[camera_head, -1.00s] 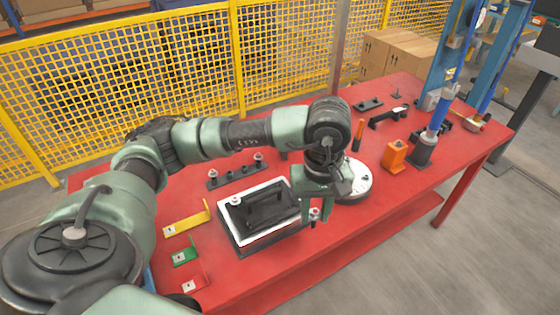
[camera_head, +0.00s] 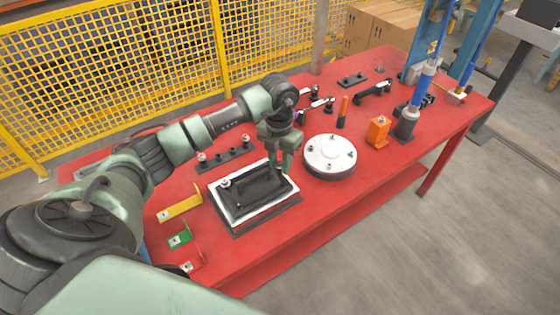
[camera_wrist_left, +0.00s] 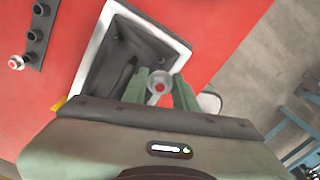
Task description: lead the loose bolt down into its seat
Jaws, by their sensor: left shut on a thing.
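My left gripper (camera_head: 285,168) points down over the right end of the black plate with a white rim (camera_head: 267,218). In the left wrist view my gripper (camera_wrist_left: 159,90) has its green fingers shut on the loose bolt (camera_wrist_left: 159,80), seen end-on as a pale ring with a red centre. The plate's white rim (camera_wrist_left: 102,28) shows beyond it. In the head view the fingers largely hide the bolt, and I cannot tell whether its tip touches the plate. Another bolt (camera_head: 225,184) stands at the plate's far left corner. My right gripper is not in view.
A black bolt rack (camera_head: 228,160) lies behind the plate. A round grey flange (camera_head: 330,160) stands close to the right. Yellow (camera_head: 180,208), green (camera_head: 180,238) and red brackets lie left. An orange block (camera_head: 377,132) stands further right. The red table's front right is clear.

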